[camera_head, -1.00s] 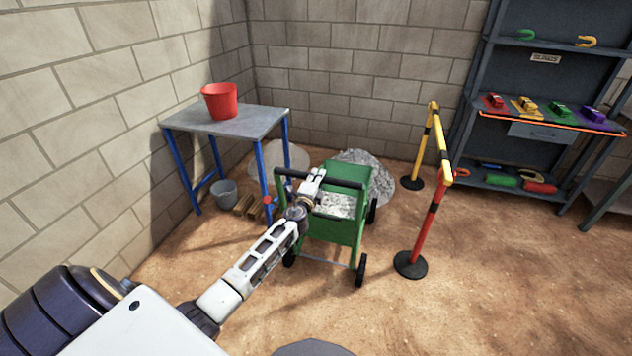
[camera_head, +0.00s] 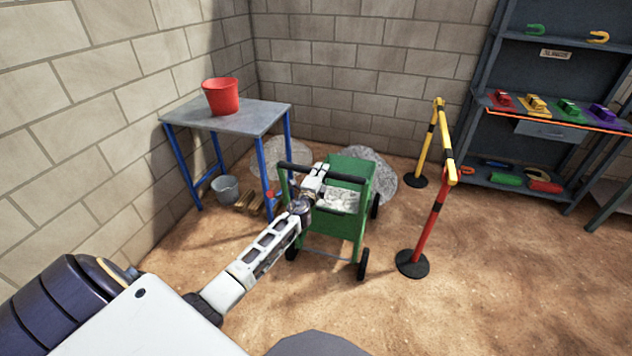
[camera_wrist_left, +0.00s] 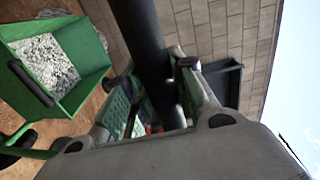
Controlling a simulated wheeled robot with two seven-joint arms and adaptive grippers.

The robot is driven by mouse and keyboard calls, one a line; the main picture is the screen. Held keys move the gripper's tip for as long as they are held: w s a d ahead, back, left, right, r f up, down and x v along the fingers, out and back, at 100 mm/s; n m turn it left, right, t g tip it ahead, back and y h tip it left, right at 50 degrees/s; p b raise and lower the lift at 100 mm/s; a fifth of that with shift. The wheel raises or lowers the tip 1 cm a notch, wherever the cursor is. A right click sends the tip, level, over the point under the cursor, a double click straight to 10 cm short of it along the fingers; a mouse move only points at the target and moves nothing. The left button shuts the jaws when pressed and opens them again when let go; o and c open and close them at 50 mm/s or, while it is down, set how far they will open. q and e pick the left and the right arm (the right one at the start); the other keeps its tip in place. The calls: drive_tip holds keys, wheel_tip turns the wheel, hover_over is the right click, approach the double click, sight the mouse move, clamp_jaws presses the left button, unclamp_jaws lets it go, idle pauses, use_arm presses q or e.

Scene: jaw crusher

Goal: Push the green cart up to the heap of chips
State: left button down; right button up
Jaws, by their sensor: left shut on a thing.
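The green cart (camera_head: 325,226) stands upright on its wheels on the sandy floor, with grey chips (camera_head: 341,199) in its tray. The grey heap of chips (camera_head: 384,177) lies behind it against the far wall, partly hidden by the cart. I cannot tell whether they touch. My left gripper (camera_head: 316,178) is shut on the cart's black handle (camera_head: 346,178). In the left wrist view, the dark handle bar (camera_wrist_left: 140,32) runs between the fingers of the gripper (camera_wrist_left: 150,98), with the green tray (camera_wrist_left: 92,58) at left. My right gripper is not in view.
A yellow and red barrier (camera_head: 437,205) stands close on the right. A shelf rack (camera_head: 530,73) is farther right. Open floor lies between cart and barrier.

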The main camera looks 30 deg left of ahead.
use_arm(q)
drive_tip(key=shift+f, duration=0.3)
drive_tip(key=c, duration=1.1)
unclamp_jaws()
drive_tip(key=shift+w, duration=0.15)
drive_tip(key=shift+o, duration=0.3)
drive_tip(key=shift+r, duration=0.15)
drive_tip(key=shift+r, duration=0.1)
drive_tip(key=v, duration=1.2)
drive_tip(key=shift+p, duration=0.3)
drive_tip(key=shift+a, duration=0.1)
